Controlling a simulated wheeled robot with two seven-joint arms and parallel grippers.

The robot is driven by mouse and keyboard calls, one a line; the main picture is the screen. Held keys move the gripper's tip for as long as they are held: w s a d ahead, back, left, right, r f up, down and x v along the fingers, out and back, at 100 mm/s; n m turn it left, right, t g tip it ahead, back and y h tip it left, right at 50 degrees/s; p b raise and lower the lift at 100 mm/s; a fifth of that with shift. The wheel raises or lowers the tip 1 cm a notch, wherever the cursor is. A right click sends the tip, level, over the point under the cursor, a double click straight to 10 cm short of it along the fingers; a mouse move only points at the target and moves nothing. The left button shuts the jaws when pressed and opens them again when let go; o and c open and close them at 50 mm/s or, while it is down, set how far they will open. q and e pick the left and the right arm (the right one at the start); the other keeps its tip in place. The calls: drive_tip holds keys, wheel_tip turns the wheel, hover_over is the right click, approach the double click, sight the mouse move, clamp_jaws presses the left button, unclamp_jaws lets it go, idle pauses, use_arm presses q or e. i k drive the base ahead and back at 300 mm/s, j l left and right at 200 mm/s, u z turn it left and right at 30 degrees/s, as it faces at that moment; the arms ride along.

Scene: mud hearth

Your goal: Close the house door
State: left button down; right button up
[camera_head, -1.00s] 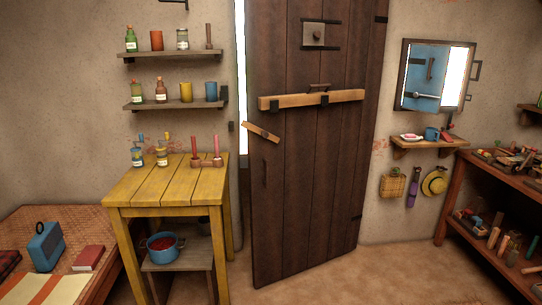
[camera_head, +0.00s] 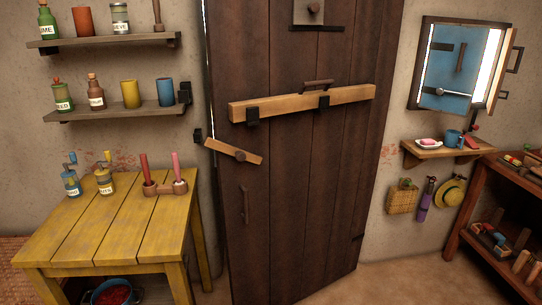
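The house door (camera_head: 290,180) is a tall dark-brown plank door in the middle of the head view. It is hinged on the right side and its left edge stands beside the wall opening, with only a thin bright sliver at the upper left. A pale wooden bar (camera_head: 350,97) lies across it in dark brackets, with a small handle above. A short wooden turn-latch (camera_head: 234,152) sits tilted near the left edge, and a dark vertical pull handle (camera_head: 245,205) is below it. Neither gripper is in view.
At right are a small window (camera_head: 447,75), a wall shelf (camera_head: 440,149) and a cluttered wooden rack (camera_head: 500,215). Floor is clear at lower right.

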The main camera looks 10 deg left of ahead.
sight(295, 222)
drive_tip(key=i+j+z, duration=0.25)
drive_tip(key=i, duration=0.15)
drive_tip(key=i+j+z, duration=0.15)
drive_tip(key=i+z, duration=0.15)
drive_tip(key=i, duration=0.1)
